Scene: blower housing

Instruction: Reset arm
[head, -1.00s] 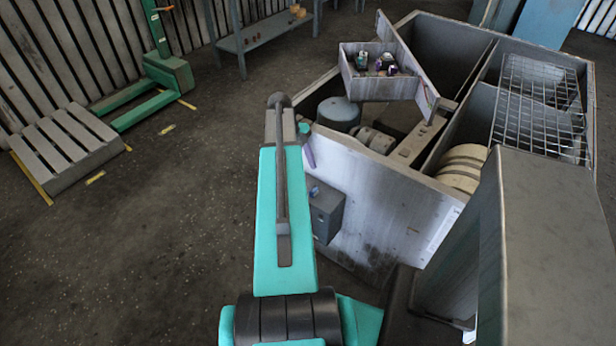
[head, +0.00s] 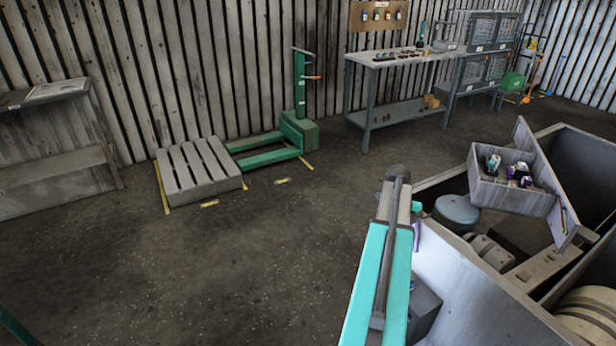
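My teal arm (head: 376,280) reaches up from the bottom edge, right of centre, beside the near wall of the blower housing (head: 465,300). My gripper is not clearly seen. Only a small teal part (head: 416,206) and a purple piece (head: 417,236) show past the arm's far end, and I cannot tell what they belong to. The open housing holds a grey-blue round drum (head: 456,212) and pale rounded parts (head: 590,315). A grey tray (head: 512,196) with several small items sits on the housing's rim.
A slatted pallet (head: 198,172) and a green pallet jack (head: 299,130) stand near the back wall. A workbench (head: 400,58) with tools is at the back right, and a grey bench (head: 55,165) is at left. The floor (head: 250,260) left of my arm is clear.

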